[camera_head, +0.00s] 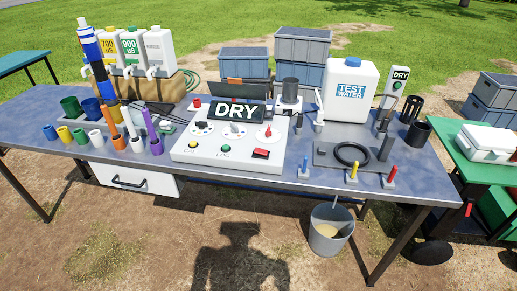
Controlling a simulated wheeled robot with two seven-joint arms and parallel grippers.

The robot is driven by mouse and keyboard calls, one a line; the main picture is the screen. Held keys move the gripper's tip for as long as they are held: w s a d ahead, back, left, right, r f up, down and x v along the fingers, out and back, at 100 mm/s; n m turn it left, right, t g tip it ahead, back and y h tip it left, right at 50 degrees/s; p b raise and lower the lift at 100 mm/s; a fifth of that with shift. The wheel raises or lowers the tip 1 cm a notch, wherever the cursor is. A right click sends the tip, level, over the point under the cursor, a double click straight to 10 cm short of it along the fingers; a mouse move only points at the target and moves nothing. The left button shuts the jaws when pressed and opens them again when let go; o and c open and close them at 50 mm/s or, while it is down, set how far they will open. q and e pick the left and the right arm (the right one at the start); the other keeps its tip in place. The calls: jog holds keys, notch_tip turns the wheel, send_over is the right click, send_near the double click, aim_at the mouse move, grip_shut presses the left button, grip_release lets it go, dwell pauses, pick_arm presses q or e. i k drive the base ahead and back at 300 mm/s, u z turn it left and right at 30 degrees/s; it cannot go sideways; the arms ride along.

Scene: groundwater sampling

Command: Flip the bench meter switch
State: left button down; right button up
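The bench meter (215,160) is a white sloped console at the middle of the table's front. Its dark display (237,112) reads DRY. A red rocker switch (261,153) in a dark frame sits at the meter's lower right. Its on or off position is too small to tell. A yellow button (193,143) by "CAL" and a green button (225,148) by "LOG" sit to its left, with dials above. Neither of my grippers shows in the head view, and nothing covers the switch.
The grey table (330,187) holds coloured cups and upright tubes at left, and a white TEST WATER jug (349,92) at back right. A black ring (351,154) lies right of the meter. A bucket (329,230) stands on the ground in front. Space before the meter is clear.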

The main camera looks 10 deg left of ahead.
aim_at(261, 151)
jog(key=z, duration=0.55)
jog(key=k, duration=0.65)
jog(key=z, duration=0.95)
jog(key=i, duration=1.3)
jog(key=u, duration=1.15)
jog(key=i, duration=0.55)
jog(key=u, duration=0.5)
